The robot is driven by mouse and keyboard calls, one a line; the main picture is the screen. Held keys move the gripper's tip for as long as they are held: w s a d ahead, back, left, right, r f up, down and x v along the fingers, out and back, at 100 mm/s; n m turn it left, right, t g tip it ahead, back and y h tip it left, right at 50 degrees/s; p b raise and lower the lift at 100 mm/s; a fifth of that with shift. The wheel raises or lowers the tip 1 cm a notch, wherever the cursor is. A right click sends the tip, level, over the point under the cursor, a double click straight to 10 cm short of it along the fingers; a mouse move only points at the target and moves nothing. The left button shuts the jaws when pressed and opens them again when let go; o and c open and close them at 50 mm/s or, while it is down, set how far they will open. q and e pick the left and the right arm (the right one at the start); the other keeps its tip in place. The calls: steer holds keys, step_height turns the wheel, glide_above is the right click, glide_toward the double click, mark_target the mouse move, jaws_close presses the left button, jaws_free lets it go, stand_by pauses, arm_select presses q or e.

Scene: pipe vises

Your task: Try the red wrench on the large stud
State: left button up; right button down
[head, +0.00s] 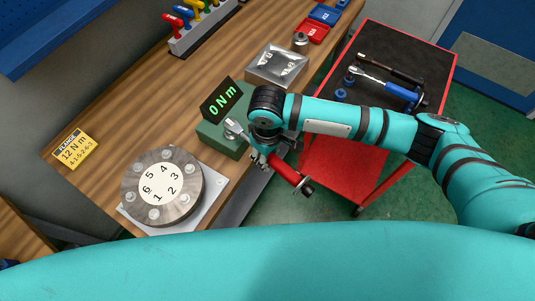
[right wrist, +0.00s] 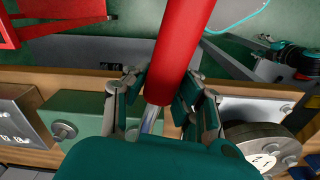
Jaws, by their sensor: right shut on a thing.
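My right gripper (head: 265,153) is shut on the red wrench, around its red handle (head: 285,168). The handle also shows in the right wrist view (right wrist: 182,45), with a bright metal shank below it. The wrench's metal head (head: 234,127) is over the front of the green box (head: 212,132); whether it touches anything there I cannot tell. A metal stud (right wrist: 63,130) shows on the green box (right wrist: 95,108) in the right wrist view. A round flange (head: 185,207) bears several bolts around a numbered plate. I cannot tell which stud is the large one. My left gripper is not in view.
A display (head: 220,100) reading 0 N m stands on the green box. A metal block (head: 277,66) is behind it. A yellow card (head: 75,150) lies on the wooden bench (head: 120,110). A red cart (head: 440,60) with other tools stands on the right.

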steer(key=shift+p, duration=0.3)
stand_by(0.9)
steer(key=shift+s, duration=0.1)
steer(key=shift+s+a+p, duration=0.1)
steer(key=shift+p, duration=0.35)
steer(key=shift+s+a+m+p, duration=0.15)
steer(key=shift+a+m+p, duration=0.15)
steer(key=shift+m+p, duration=0.25)
steer(key=shift+s+a+p, duration=0.1)
steer(key=shift+a+p, duration=0.1)
steer(key=shift+p, duration=0.15)
steer(key=shift+a+m, duration=0.1)
steer(key=shift+m, duration=0.15)
stand_by(0.4)
steer(key=shift+s+a+p, duration=0.25)
steer(key=shift+p, duration=0.4)
steer(key=shift+a+m, duration=0.1)
steer(key=shift+m, duration=0.2)
